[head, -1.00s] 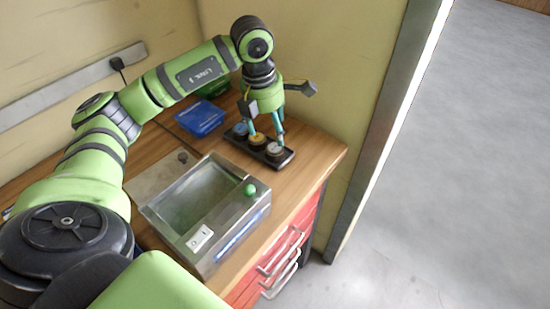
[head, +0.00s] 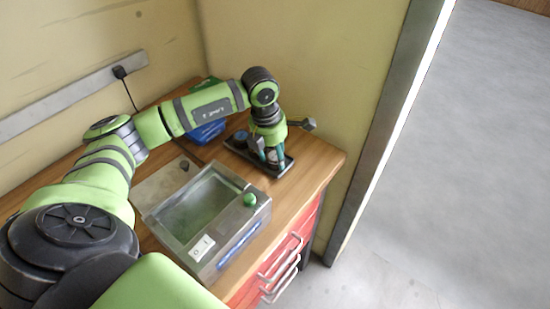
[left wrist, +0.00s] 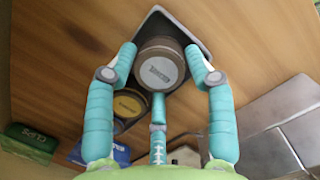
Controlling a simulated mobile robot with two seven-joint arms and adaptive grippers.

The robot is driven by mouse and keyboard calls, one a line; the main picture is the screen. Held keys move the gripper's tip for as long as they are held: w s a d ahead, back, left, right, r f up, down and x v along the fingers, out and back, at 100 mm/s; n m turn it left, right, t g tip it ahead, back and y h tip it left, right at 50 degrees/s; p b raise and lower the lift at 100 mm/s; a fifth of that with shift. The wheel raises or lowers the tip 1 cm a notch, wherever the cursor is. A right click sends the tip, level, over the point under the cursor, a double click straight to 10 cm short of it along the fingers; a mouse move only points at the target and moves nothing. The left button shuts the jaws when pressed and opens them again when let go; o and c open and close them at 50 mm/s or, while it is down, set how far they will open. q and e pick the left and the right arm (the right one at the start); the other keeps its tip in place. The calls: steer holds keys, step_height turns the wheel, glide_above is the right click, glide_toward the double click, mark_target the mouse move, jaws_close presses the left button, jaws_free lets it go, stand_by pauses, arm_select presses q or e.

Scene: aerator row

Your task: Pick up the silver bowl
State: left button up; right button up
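The silver bowl (left wrist: 161,68) looks like a short round brown-grey piece with a silver, lettered top. It sits at the near right end of a dark tray (left wrist: 183,22); in the head view the bowl (head: 273,156) is partly covered by the fingers. My left gripper (head: 269,157) points down over it. In the left wrist view its fingers (left wrist: 160,68) stand on both sides of the bowl, with a third finger below in the picture. The fingers look open around it; I cannot make out firm contact. My right gripper is not in view.
A yellow-topped piece (left wrist: 128,103) is close beside the left finger, and a blue-topped one (head: 240,136) is further along the tray. A metal box with a glass lid (head: 200,205) stands in front. A blue box (head: 206,132) lies behind. The table's right edge is near.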

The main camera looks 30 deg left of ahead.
arm_select(q)
steer(key=c, duration=0.4)
steer(key=shift+r, duration=0.1)
